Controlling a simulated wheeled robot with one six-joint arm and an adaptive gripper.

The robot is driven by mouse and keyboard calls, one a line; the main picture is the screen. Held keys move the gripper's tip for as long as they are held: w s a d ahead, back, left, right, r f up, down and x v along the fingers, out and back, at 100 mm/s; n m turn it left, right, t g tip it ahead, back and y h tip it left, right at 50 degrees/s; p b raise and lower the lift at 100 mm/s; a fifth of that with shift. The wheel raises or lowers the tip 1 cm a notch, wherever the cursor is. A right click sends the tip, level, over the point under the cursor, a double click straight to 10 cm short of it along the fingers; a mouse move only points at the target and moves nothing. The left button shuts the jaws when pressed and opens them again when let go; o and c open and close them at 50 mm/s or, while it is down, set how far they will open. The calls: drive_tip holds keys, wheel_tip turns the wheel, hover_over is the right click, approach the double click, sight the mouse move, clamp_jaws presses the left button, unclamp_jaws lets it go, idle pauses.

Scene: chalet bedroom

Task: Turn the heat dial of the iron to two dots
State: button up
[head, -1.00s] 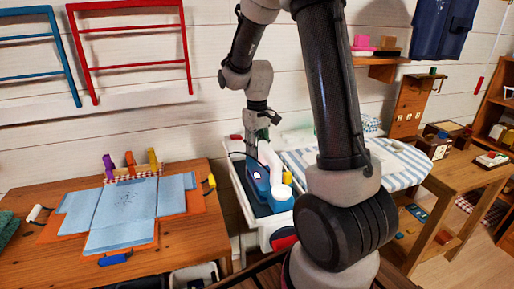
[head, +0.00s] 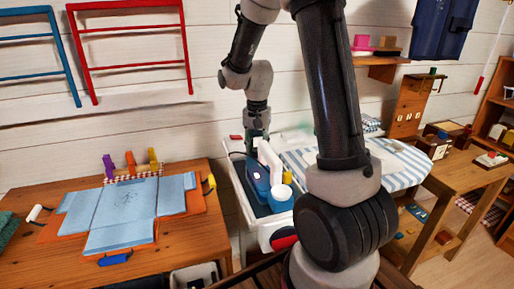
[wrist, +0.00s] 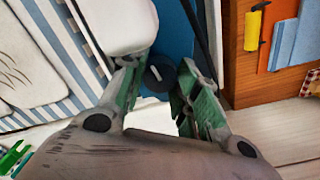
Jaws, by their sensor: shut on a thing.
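The blue iron (head: 256,184) with its white handle (head: 268,156) stands on a white-framed stand in the middle of the head view. In the wrist view the iron's blue body (wrist: 172,28) lies between the white handle (wrist: 117,24) and a dark cord. The dark round heat dial (wrist: 158,80) has a pale pointer mark. My gripper (wrist: 161,74) has its green fingers on either side of the dial and is shut on it. It also shows in the head view (head: 257,148), above the iron's rear. No dot marks are legible.
A striped ironing board (head: 402,168) lies right of the iron. The wooden table (head: 190,245) with folded blue cloth (head: 130,205) stands at left. The cord runs close to my gripper.

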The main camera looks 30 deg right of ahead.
drive_tip(key=shift+m, duration=1)
drive_tip(key=o, duration=0.8)
wheel_tip(320, 180, up, 12)
drive_tip(key=shift+r, duration=0.1)
